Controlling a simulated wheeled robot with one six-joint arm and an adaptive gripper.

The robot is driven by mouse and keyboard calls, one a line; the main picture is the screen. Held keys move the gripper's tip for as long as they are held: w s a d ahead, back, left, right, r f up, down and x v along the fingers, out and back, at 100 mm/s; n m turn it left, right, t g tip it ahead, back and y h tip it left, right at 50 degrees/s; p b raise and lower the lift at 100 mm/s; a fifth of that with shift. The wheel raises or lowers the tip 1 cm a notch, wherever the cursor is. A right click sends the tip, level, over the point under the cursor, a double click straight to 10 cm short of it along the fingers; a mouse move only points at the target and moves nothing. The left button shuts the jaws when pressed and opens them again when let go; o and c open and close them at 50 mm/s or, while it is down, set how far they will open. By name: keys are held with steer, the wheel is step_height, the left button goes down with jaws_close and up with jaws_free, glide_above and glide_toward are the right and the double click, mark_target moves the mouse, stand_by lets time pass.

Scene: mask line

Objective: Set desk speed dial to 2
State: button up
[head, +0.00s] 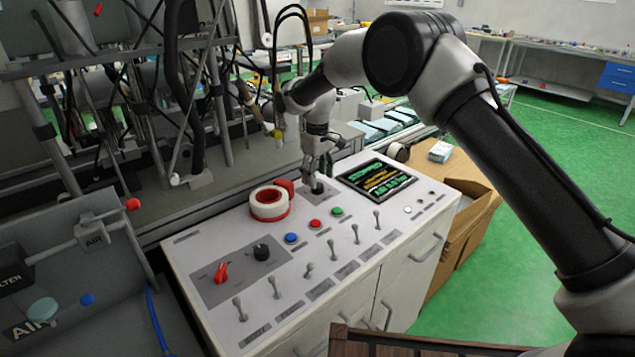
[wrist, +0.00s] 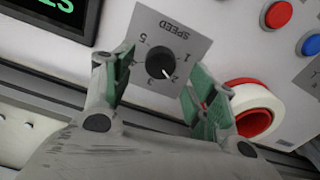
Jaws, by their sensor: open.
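The speed dial (wrist: 160,60) is a black round knob on a grey plate marked SPEED, upside down in the wrist view. Its white pointer mark points to the lower right, at or close to the 2; the small digits are partly blurred. In the head view the dial (head: 317,188) sits on the white desk (head: 208,256), left of the display. My gripper (wrist: 160,77) is open, with green-padded fingers on either side of the knob and visible gaps between. In the head view my gripper (head: 318,172) is right above the dial.
A red and white tape roll (head: 269,203) lies just left of the dial. A lit display (head: 376,181) is to its right. Blue, red and green buttons (head: 337,211) and several toggle switches stand nearer the front. A second black knob (head: 261,252) and a red switch (head: 221,272) are farther left.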

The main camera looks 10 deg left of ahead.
mark_target(318, 185)
step_height(318, 185, up, 9)
steer(key=shift+f, duration=0.1)
stand_by(0.3)
steer(key=s+d+f+m+g, duration=0.1)
steer(key=s+d+f, duration=0.2)
steer(key=s+d, duration=0.2)
steer(key=s+d+r+m, duration=0.2)
steer(key=s+d+r, duration=0.2)
steer(key=d, duration=0.4)
steer(key=s+d+r+m, duration=0.1)
steer(key=s+d+r, duration=0.35)
steer(key=d, duration=0.45)
steer(key=s+d+r+m, duration=0.2)
steer(key=s+d+r, duration=0.2)
steer(key=d, duration=0.4)
steer(key=s+d+r+m+t, duration=0.2)
steer(key=s+d+r, duration=0.1)
steer(key=s+d, duration=0.6)
steer(key=s+d+r+m+t, duration=0.3)
steer(key=s+d+r, duration=0.1)
steer(key=s+d, duration=0.6)
steer(key=shift+s+d, duration=0.25)
steer(key=shift+s, duration=0.2)
